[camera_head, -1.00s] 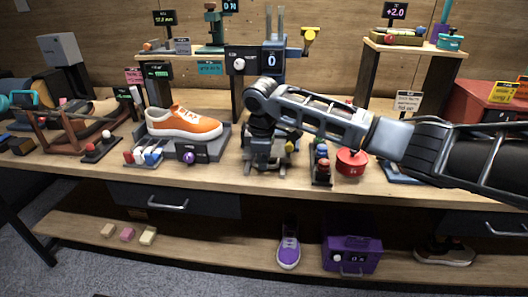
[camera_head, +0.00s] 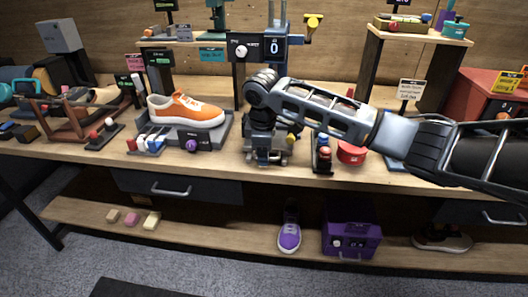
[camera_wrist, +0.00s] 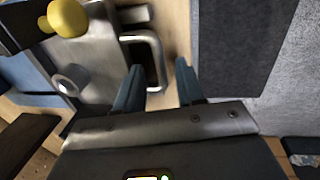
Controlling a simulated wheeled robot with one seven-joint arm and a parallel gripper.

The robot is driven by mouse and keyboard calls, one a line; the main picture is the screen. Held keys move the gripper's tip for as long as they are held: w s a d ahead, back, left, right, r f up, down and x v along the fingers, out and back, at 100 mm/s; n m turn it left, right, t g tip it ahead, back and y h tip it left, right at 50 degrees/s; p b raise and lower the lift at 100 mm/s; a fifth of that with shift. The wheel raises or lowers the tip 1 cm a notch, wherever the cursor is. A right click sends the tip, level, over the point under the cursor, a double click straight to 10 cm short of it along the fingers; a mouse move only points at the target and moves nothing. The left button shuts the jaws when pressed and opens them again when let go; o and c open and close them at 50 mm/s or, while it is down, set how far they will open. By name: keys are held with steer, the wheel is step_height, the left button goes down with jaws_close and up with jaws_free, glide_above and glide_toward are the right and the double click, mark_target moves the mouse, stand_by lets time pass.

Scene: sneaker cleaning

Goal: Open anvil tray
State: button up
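The anvil press stands at the middle of the bench, under a black display reading 0 (camera_head: 273,46). My gripper (camera_wrist: 159,68) points down at its front, and in the head view the arm hides much of it. In the wrist view a pale metal U-shaped handle (camera_wrist: 161,52) shows on the grey metal unit (camera_wrist: 98,62), apparently the anvil tray's handle. My two blue-grey fingertips are apart, with part of the handle in the gap between them. Whether they touch it cannot be told. No tray opening shows.
An orange sneaker (camera_head: 186,110) on a grey stand is to the left. A small rack of bottles (camera_head: 323,154) and a red tin (camera_head: 351,153) are close on the right. A drawer (camera_head: 176,186) is below the bench top.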

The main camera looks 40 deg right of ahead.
step_height(320, 180, up, 8)
steer(key=a, duration=0.1)
steer(key=shift+s+f, duration=0.2)
steer(key=shift+s, duration=0.2)
stand_by(0.5)
